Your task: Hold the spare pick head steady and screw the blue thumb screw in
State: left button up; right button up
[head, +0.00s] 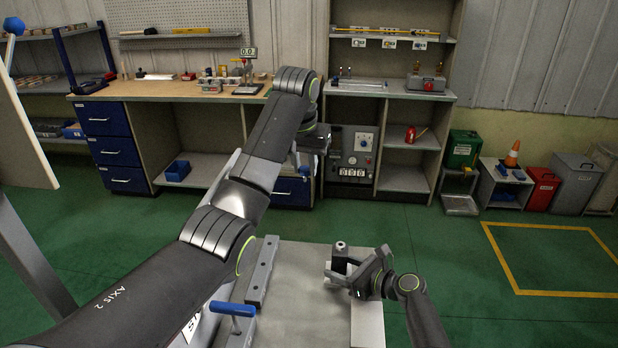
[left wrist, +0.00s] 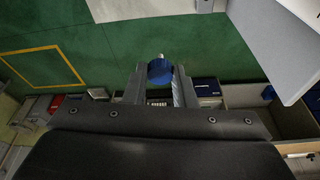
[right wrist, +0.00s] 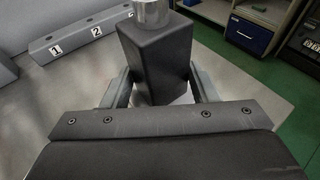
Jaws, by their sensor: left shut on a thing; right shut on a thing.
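The spare pick head, a black block with a silver cylindrical top (right wrist: 155,55), stands upright between the fingers of my right gripper (right wrist: 162,88). In the head view the block (head: 340,262) is over the grey table, with my right gripper (head: 358,274) shut on it from the right. The blue thumb screw (left wrist: 160,71) is between the fingertips of my left gripper (left wrist: 158,84), which is shut on it. In the head view my left gripper (head: 304,164) is raised beyond the table, well apart from the pick head.
A grey rail (head: 262,270) lies on the table (head: 297,305), left of the pick head; number labels show on it in the right wrist view. A blue-handled tool (head: 232,309) stands at the near left. A workbench (head: 165,88) and shelves are beyond. Green floor is clear between.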

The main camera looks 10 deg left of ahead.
pick_arm(q)
jog(key=s+d+f, duration=0.4)
jog(key=d+f, duration=0.5)
jog(key=shift+m, duration=0.3)
jog(key=shift+f, duration=2.55)
jog(key=shift+s+f, duration=0.1)
jog(key=shift+f, duration=0.85)
dwell(0.8)
